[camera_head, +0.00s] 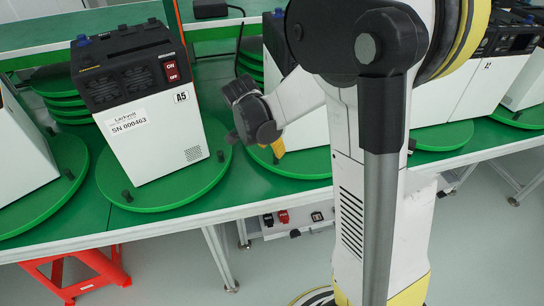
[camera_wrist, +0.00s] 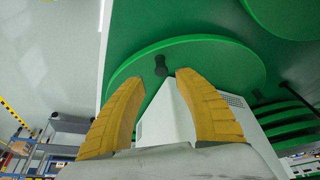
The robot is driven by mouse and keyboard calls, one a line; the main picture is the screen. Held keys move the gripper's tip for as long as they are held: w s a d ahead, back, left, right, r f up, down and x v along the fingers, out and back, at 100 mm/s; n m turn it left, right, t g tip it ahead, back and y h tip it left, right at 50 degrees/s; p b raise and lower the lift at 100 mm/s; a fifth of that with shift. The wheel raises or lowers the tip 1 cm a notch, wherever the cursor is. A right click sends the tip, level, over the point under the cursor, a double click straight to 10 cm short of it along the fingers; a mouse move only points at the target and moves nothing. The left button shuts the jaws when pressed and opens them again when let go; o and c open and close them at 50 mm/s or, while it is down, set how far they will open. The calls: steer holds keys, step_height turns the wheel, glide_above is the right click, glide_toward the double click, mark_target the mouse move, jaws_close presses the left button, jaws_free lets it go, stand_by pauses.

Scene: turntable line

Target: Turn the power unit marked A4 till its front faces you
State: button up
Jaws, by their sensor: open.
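No A4 mark is readable in either view. A white power unit with a dark top (camera_head: 272,72) stands mostly hidden behind my arm in the head view, on a green turntable (camera_head: 300,170). My gripper (camera_head: 277,148) is low in front of that turntable, its yellow finger by the rim. In the wrist view my gripper (camera_wrist: 160,78) has its two yellow fingers spread, with nothing held. A green turntable (camera_wrist: 230,62) with a dark knob (camera_wrist: 160,65) at its edge lies beyond the fingertips. A white unit (camera_wrist: 180,120) shows between the fingers.
A power unit marked A5 (camera_head: 160,138) stands on its own turntable (camera_head: 115,190) to the left. More units (camera_head: 480,90) stand at the right. Green discs (camera_head: 65,105) are stacked behind. A red stool (camera_head: 75,275) is under the table's left part.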

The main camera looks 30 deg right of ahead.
steer(key=b+x, duration=0.2)
steer(key=x, duration=0.4)
steer(key=shift+w+d+f, duration=0.1)
steer(key=shift+f, duration=0.25)
jaws_close()
